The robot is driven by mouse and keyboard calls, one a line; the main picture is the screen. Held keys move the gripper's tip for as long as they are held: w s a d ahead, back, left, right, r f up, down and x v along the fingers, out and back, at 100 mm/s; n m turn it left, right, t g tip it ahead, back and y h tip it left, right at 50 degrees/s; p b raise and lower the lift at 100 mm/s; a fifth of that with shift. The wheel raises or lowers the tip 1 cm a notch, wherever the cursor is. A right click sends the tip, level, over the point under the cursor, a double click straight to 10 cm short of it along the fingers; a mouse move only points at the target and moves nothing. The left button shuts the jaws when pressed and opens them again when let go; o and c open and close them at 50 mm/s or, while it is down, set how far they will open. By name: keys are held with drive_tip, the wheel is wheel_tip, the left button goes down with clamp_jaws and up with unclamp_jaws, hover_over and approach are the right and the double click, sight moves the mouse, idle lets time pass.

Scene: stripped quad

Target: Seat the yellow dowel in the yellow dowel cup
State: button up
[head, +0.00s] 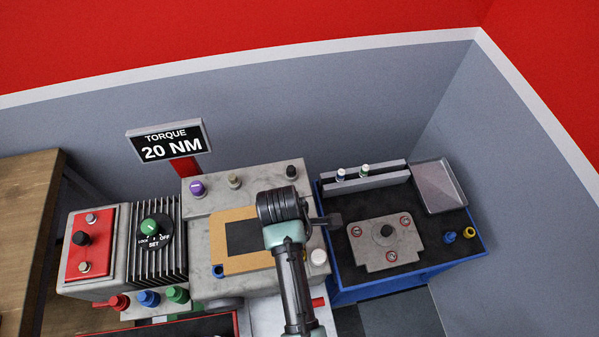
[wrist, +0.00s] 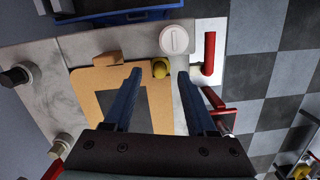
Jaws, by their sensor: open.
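My gripper (wrist: 159,73) is open, its two blue fingers pointing down over the grey block (head: 200,235). In the wrist view a short yellow piece (wrist: 160,68), which looks like the yellow dowel, stands between the fingertips at the edge of the tan gasket (wrist: 85,85). Gaps show on both sides, so the fingers look apart from it. I cannot tell how deep it sits, and any cup under it is hidden. A yellow ring (head: 469,233), looking empty, is in the blue tray (head: 400,277) at the right.
A white cap (wrist: 175,40) and a red handle (wrist: 209,55) stand close to the fingers. A blue dowel (head: 450,237) stands beside the yellow ring. A blue ring (head: 217,271) sits at the block's front left. Black and purple knobs rise from the block's back.

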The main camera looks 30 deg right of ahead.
drive_tip(key=shift+f, duration=0.95)
drive_tip(key=shift+c, duration=0.2)
clamp_jaws()
